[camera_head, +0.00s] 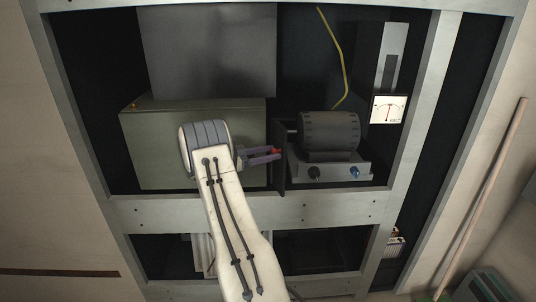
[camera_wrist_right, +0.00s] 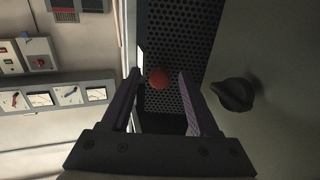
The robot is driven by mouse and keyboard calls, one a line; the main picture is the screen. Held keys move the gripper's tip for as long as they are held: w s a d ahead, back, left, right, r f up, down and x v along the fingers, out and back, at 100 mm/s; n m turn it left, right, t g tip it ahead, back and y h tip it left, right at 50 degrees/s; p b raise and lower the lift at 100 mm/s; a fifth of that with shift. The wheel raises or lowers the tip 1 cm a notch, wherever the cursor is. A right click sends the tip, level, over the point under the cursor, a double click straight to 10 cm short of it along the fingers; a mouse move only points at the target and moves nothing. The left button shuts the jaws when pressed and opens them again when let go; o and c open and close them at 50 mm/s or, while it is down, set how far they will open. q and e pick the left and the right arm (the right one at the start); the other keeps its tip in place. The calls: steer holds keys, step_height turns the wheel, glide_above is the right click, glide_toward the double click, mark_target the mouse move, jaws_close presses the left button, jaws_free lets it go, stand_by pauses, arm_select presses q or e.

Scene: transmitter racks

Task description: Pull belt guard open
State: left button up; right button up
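The belt guard (camera_head: 279,178) is a dark plate seen nearly edge-on in the head view, beside the left end of the motor (camera_head: 330,131). In the right wrist view it appears as a dark perforated panel (camera_wrist_right: 174,38). A red knob (camera_head: 277,150) sits on it; the knob also shows in the wrist view (camera_wrist_right: 159,78). My right gripper (camera_head: 278,153) reaches to the guard from the left. In the wrist view its fingers (camera_wrist_right: 158,76) are apart, with the knob between their tips and a gap on each side. My left gripper is not in view.
The motor stands on a grey base (camera_head: 337,171) with a black and a blue knob. A greenish box (camera_head: 150,150) stands behind my right arm. A meter (camera_head: 389,109) is at the right. The rack's metal rail (camera_head: 320,208) runs below.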

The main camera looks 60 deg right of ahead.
steer(key=b+v, duration=0.1)
steer(key=v, duration=0.9)
steer(key=shift+w+a, duration=0.2)
steer(key=shift+w, duration=0.05)
